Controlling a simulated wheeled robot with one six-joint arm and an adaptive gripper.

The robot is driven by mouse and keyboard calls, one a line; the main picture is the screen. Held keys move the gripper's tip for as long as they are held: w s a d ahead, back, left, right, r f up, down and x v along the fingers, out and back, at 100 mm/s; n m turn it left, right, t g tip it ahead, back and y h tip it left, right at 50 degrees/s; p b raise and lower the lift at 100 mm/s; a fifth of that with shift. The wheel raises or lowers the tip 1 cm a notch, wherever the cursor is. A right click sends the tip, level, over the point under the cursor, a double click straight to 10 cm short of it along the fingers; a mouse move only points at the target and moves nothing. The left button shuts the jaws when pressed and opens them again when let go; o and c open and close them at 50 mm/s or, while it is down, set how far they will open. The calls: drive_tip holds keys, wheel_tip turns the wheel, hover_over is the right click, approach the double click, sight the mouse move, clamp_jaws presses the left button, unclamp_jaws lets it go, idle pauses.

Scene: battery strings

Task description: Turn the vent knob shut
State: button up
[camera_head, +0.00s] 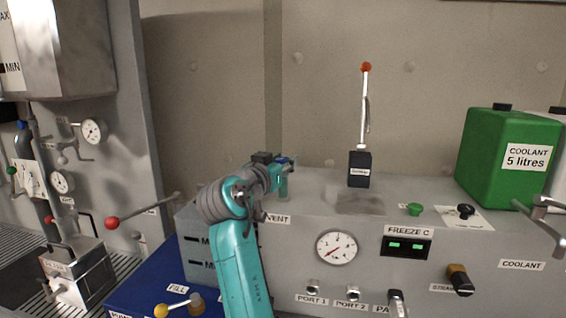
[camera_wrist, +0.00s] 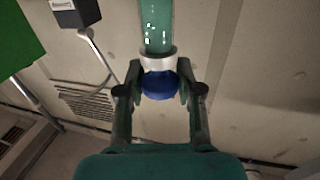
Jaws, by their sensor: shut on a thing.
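The blue vent knob (camera_wrist: 158,88) sits at the end of a green, glassy tube (camera_wrist: 158,28) with a white collar (camera_wrist: 158,60). My gripper (camera_wrist: 158,80) is shut on the blue knob, with one finger on each side of it. In the head view my gripper (camera_head: 276,167) is at the back left of the grey cabinet, above the VENT label (camera_head: 277,219). A little blue shows there at the top of the green tube (camera_head: 284,184). My arm hides part of the area, and the knob's turn position cannot be read.
A round gauge (camera_head: 336,247) and a FREEZE C display (camera_head: 406,246) are on the cabinet front. A black box with a red-tipped rod (camera_head: 364,110) stands behind. A green coolant can (camera_head: 505,155) stands right. A red-ended lever (camera_head: 112,222) sticks out left.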

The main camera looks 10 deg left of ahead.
drive_tip(key=shift+n+y, duration=0.4)
drive_tip(key=shift+y, duration=0.2)
drive_tip(key=n+y, duration=0.1)
drive_tip(key=y, duration=0.1)
drive_tip(key=shift+d+n+t+y, duration=0.1)
drive_tip(key=shift+n+t+y, duration=0.2)
drive_tip(key=shift+n+y, duration=0.1)
drive_tip(key=n+y, duration=0.2)
drive_tip(key=y, duration=0.1)
drive_tip(key=n+y, duration=0.2)
drive_tip(key=y, duration=0.1)
drive_tip(key=shift+g+y, duration=0.3)
drive_tip(key=shift+g, duration=0.1)
drive_tip(key=n+g+y, duration=0.2)
drive_tip(key=y, duration=0.1)
drive_tip(key=n+g+y, duration=0.1)
drive_tip(key=n+y, duration=0.2)
drive_tip(key=shift+g, duration=0.4)
drive_tip(key=shift+y, duration=0.5)
drive_tip(key=o, duration=1.2)
drive_tip(key=shift+c, duration=0.2)
